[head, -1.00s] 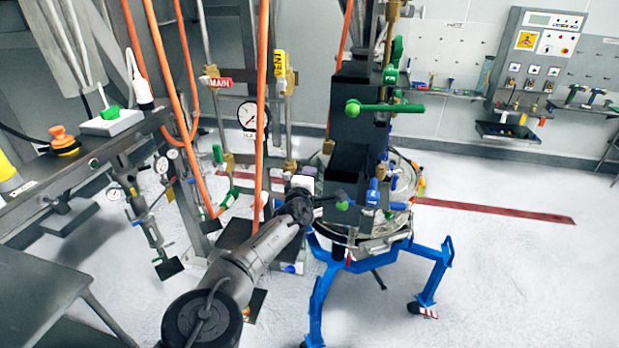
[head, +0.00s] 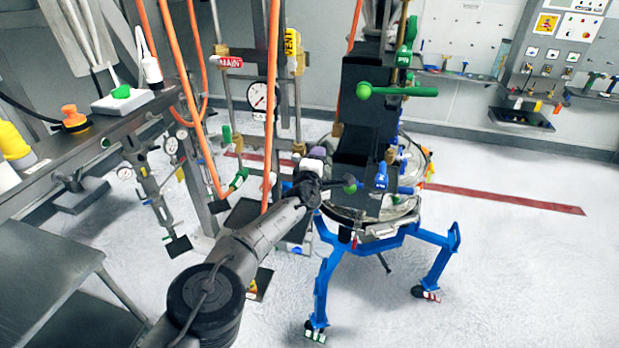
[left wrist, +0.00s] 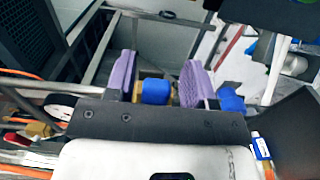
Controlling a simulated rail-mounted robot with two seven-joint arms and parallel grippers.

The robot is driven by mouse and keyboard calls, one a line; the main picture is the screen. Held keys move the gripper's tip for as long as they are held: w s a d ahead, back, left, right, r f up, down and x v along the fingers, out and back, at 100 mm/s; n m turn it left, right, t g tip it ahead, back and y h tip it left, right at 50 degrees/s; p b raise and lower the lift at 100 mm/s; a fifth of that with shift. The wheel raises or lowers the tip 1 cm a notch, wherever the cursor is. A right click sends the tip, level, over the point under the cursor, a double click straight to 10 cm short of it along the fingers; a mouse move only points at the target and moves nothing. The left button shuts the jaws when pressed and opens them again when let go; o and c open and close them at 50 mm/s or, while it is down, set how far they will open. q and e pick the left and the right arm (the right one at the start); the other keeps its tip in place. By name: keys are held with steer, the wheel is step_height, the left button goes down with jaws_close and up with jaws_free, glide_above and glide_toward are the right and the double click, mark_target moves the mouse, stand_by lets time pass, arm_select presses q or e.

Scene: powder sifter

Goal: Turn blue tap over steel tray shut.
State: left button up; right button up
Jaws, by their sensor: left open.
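In the left wrist view a blue tap handle (left wrist: 156,91) on a brass body sits between the two purple fingers of my left gripper (left wrist: 157,76). The fingers are open, one on each side of the handle, with a gap visible at the right; I cannot tell whether the left finger touches it. In the head view my left gripper (head: 299,149) is left of the black sifter column, and its wrist hides this tap. A grey flat surface (left wrist: 175,40) with a pale rim lies beyond the tap in the wrist view; I cannot tell whether it is the steel tray. My right gripper is not in view.
The sifter's black column (head: 372,130) has a green handle (head: 395,91) and another blue tap (head: 381,176). It stands on a blue-legged frame (head: 325,282).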

arm_select(q)
steer(key=shift+s+a+p, duration=0.2)
steer(key=shift+s+p, duration=0.6)
steer(key=shift+p, duration=0.3)
steer(key=shift+s+a+r, duration=0.1)
steer(key=shift+s+r, duration=0.1)
steer(key=shift+s, duration=0.1)
steer(key=s+a, duration=0.2)
steer(key=s, duration=0.9)
steer(key=shift+p, duration=0.45)
steer(key=shift+s+f, duration=0.1)
